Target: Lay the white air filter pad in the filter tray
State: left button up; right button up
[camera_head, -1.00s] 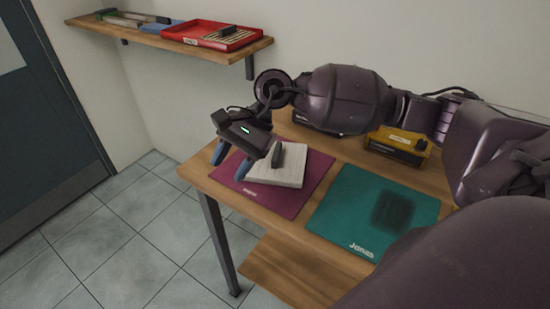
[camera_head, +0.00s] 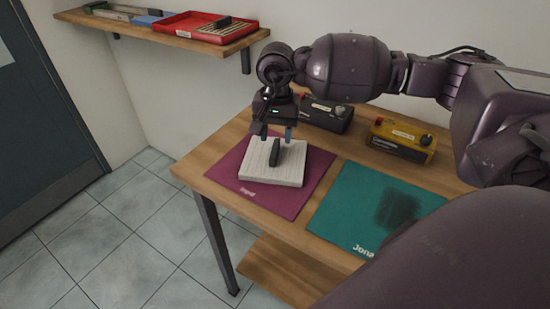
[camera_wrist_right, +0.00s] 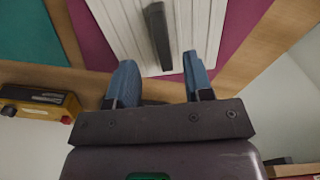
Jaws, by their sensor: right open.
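The white air filter pad (camera_head: 291,167), ribbed with a dark upright handle (camera_head: 275,153) on top, lies flat on a maroon mat (camera_head: 235,174) on the wooden table. In the right wrist view, the pad (camera_wrist_right: 200,28) and its dark handle (camera_wrist_right: 158,38) are just past the fingertips. My right gripper (camera_head: 276,134) points down at the pad's back edge. Its blue fingers (camera_wrist_right: 160,62) are apart and empty, one to each side of the handle's line. A red tray (camera_head: 180,31), possibly the filter tray, sits on the wall shelf and holds a pale slatted piece with a dark handle. My left gripper is out of view.
A teal mat (camera_head: 345,211) with a dark patch lies right of the maroon mat. A black box (camera_head: 327,117) and a yellow box (camera_head: 400,143) stand along the table's back. The shelf (camera_head: 228,45) also holds blue and grey items at its left.

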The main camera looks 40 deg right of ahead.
aim_at(275, 148)
jog(key=shift+w+f, duration=0.2)
jog(key=shift+f, duration=2.4)
grip_shut()
